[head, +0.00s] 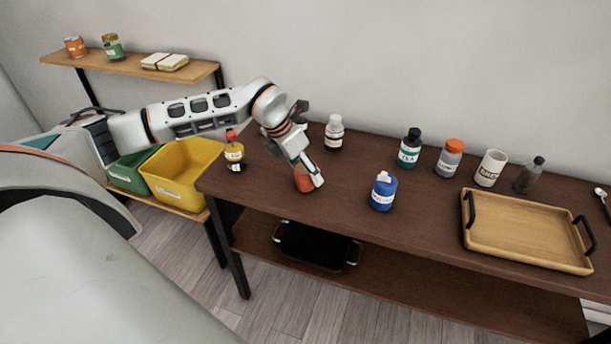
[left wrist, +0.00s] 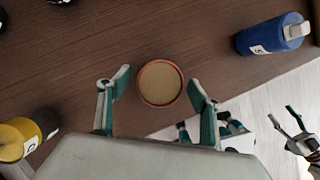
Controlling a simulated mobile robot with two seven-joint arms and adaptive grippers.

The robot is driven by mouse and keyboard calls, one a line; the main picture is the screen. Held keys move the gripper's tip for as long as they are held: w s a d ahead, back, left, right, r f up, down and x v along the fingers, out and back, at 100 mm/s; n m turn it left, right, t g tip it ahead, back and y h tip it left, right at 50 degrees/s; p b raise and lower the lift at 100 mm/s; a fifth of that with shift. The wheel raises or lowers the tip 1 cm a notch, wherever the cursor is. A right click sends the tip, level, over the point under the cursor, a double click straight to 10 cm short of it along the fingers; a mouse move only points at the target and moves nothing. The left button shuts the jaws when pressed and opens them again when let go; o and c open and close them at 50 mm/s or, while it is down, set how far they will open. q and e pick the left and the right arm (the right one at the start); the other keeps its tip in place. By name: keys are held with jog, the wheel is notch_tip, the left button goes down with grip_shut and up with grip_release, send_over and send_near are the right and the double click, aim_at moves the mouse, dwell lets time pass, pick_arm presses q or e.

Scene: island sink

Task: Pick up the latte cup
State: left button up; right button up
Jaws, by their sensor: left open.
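The latte cup (head: 304,182) is a small reddish-orange cup standing near the front edge of the dark wooden table. In the left wrist view the cup (left wrist: 160,83) shows from above as a round red rim around a tan surface. My left gripper (head: 312,176) is open and low over it. In the left wrist view its fingertips (left wrist: 158,80) stand on either side of the cup, with a gap on each side. My left fingers hide part of the cup in the head view. A white and teal part that may be my right gripper shows at the right edge of the left wrist view.
A blue bottle (head: 383,191) stands right of the cup; a yellow-labelled bottle (head: 234,152) stands left. Several bottles and a white mug (head: 490,168) line the back. A wooden tray (head: 527,264) lies at right. Yellow (head: 183,190) and green bins stand left of the table.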

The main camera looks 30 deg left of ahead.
pick_arm(q)
jog(key=shift+w+f, duration=0.15)
jog(key=shift+f, duration=0.1)
jog(key=c, duration=1.4)
jog(key=shift+r, duration=0.2)
